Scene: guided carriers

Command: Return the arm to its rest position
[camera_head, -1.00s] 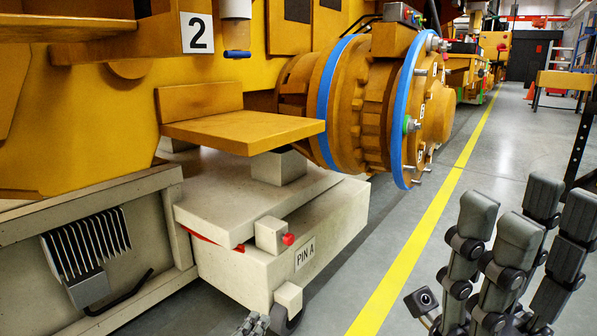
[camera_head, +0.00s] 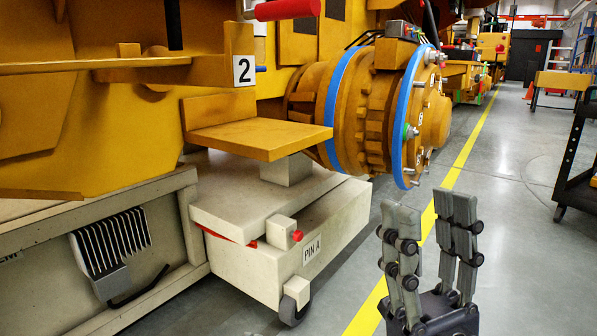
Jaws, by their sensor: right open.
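My right gripper (camera_head: 428,230) is at the lower right of the head view, fingers pointing up. Its grey jointed fingers stand apart with nothing between them. It is in front of the yellow floor line and to the right of the cream carrier (camera_head: 257,276) labelled PIN A, apart from it. My left gripper does not show.
A yellow machine (camera_head: 90,120) with a sign "2" (camera_head: 243,71) fills the left. Its round hub (camera_head: 370,110) with blue rings juts toward the aisle. A dark cart (camera_head: 578,185) stands at the right edge. The grey floor (camera_head: 510,240) between is clear.

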